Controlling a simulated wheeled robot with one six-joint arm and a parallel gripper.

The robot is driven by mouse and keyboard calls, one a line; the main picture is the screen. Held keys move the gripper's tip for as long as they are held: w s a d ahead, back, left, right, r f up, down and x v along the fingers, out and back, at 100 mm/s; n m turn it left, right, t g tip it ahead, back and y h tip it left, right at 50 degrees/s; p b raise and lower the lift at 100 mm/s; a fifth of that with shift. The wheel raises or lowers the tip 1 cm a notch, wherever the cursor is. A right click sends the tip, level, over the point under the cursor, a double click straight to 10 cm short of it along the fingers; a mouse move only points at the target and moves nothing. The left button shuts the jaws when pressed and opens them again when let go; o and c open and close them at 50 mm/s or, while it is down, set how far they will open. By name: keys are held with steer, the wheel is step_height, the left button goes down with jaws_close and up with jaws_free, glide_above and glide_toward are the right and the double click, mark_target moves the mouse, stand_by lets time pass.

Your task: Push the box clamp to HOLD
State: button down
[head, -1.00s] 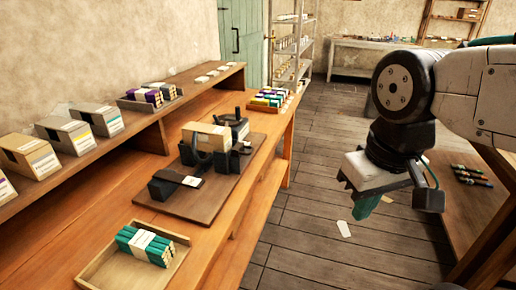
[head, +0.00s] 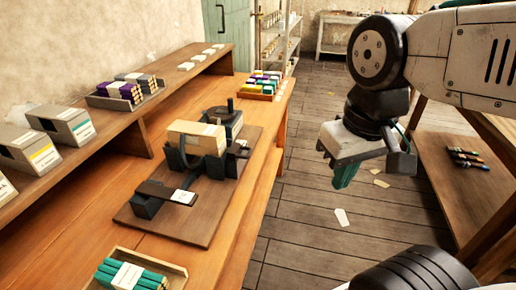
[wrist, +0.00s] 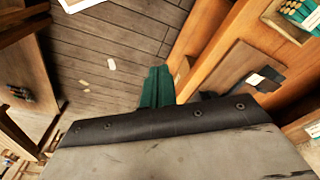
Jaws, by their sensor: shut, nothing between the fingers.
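On the bench, a brown board (head: 198,228) carries the press, with a cream box (head: 196,138) seated between dark uprights. A dark bar with a white label (head: 168,194) lies at the board's near end; I cannot read the label or tell for certain that it is the box clamp. A black part with a pale label (head: 237,148) stands right of the box. In the wrist view, a dark bar with a white label (wrist: 265,78) shows at right. My gripper (head: 343,182), with green fingers, is shut and empty, right of the bench and apart from the press. Its fingers also show in the wrist view (wrist: 157,88).
A tray of green bundles (head: 135,274) sits at the bench's near end. A tray of coloured bundles (head: 265,86) is beyond the press. Grey boxes (head: 60,135) stand on the raised shelf (head: 150,108). Another table (head: 440,190) is at right. Open floor (head: 310,215) lies between.

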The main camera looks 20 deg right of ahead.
steer(key=w+d+f+m+y, duration=0.1)
steer(key=w+f+m, duration=0.1)
steer(key=w+m, duration=0.6)
steer(key=w+d+f+m+t+y, duration=0.1)
steer(key=w+f+m, duration=0.1)
steer(key=w+m, duration=0.6)
steer(key=w+d+f+m+y, duration=0.1)
steer(key=w+f+m+y, duration=0.1)
steer(key=w+m, duration=0.6)
steer(key=shift+w+d+f+m+t, duration=0.3)
steer(key=shift+w+d+f+m, duration=0.1)
steer(key=shift+w, duration=0.25)
steer(key=w+a+f, duration=0.4)
steer(key=a+f, duration=0.3)
steer(key=f, duration=0.1)
steer(key=shift+w+f, duration=0.2)
steer(key=shift+w, duration=0.1)
